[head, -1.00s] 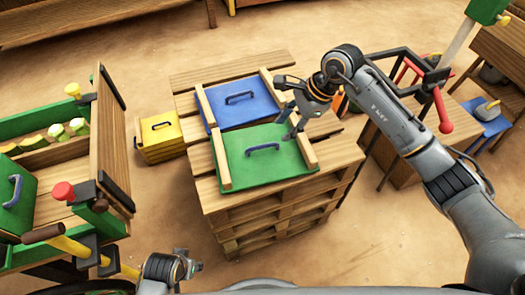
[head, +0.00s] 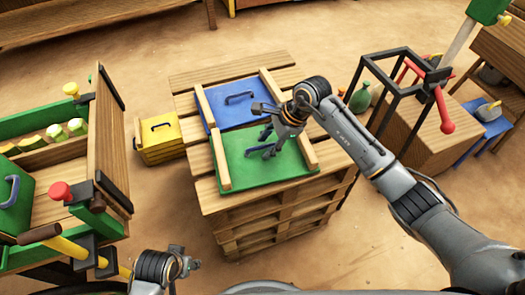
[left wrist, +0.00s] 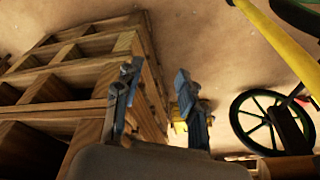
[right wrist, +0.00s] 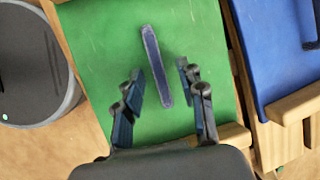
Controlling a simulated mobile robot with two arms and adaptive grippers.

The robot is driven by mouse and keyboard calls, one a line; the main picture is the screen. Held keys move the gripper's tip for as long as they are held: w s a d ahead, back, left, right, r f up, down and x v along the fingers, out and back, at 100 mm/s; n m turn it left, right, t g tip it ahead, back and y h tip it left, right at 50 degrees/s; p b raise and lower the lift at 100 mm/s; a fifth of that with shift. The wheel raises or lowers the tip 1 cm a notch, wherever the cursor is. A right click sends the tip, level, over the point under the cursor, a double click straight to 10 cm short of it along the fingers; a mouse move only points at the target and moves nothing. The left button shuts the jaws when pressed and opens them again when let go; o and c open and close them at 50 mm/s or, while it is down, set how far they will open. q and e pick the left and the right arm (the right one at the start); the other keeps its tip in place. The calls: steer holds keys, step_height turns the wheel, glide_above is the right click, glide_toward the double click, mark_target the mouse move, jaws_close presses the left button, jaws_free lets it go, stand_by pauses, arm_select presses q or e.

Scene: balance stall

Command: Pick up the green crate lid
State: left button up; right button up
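The green crate lid (head: 258,172) lies flat on the pallet stack between two wooden strips, with a dark blue bar handle on top. My right gripper (head: 267,143) is above the lid near its handle. In the right wrist view the lid (right wrist: 105,45) fills the middle, and the handle (right wrist: 156,65) lies between the open fingers of the right gripper (right wrist: 161,85), which do not touch it there. In the head view the gripper partly hides the handle. My left gripper (left wrist: 155,95) is open and empty, low beside the pallets.
A blue lid (head: 235,107) lies just behind the green one. A yellow crate (head: 159,137) stands left of the pallet stack (head: 270,232). A stall with a green box (head: 14,203) is at the left. A black frame (head: 395,95) and wooden box stand right.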

jaws_close()
steer(key=shift+r, duration=0.1)
